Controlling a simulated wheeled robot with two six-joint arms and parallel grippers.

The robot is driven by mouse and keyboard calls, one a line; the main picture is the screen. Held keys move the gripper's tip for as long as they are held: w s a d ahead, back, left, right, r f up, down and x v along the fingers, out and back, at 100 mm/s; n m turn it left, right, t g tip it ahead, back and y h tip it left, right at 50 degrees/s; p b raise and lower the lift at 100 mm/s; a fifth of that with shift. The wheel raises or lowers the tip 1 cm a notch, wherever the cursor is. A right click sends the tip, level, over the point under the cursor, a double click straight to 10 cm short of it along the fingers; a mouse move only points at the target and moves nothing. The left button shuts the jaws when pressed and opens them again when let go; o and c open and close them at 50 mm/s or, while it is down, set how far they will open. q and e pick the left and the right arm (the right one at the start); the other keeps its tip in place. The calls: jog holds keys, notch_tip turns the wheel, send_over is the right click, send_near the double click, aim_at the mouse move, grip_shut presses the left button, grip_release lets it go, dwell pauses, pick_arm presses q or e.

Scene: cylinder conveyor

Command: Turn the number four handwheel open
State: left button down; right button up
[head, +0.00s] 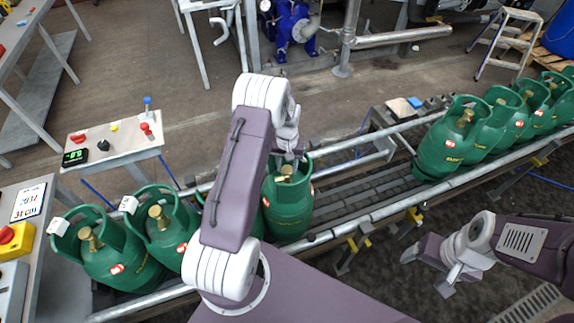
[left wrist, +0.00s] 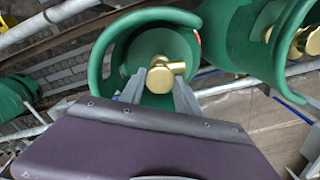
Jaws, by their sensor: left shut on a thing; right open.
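Several green gas cylinders with brass valves stand on the roller conveyor. The fourth cylinder from the left (head: 288,212) stands at the end of the left group, partly behind my left arm. My left gripper (head: 288,158) reaches down inside its collar from above. In the left wrist view, the two grey fingers (left wrist: 158,92) close on the brass handwheel (left wrist: 160,76) at the centre of the green collar (left wrist: 108,50). The exact finger contact is partly hidden. My right gripper (head: 427,272) is open and empty, at the lower right, away from the cylinders.
Two left cylinders (head: 110,262) carry white tags; another is mostly hidden behind my left arm. A second group of cylinders (head: 447,145) stands at the right, beyond bare rollers (head: 370,190). A control panel (head: 112,142) with a green display stands behind the conveyor.

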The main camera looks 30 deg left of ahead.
aim_at(287, 169)
pick_arm(q)
jog(key=n, duration=0.3)
jog(key=shift+r+n+p, duration=0.15)
jog(key=shift+n+p, duration=0.15)
jog(key=shift+n, duration=0.1)
jog(key=shift+w+n, duration=0.1)
jog(key=shift+n, duration=2)
jog(key=c, duration=0.9)
grip_release()
notch_tip(287, 169, up, 9)
jog(key=shift+f, duration=0.1)
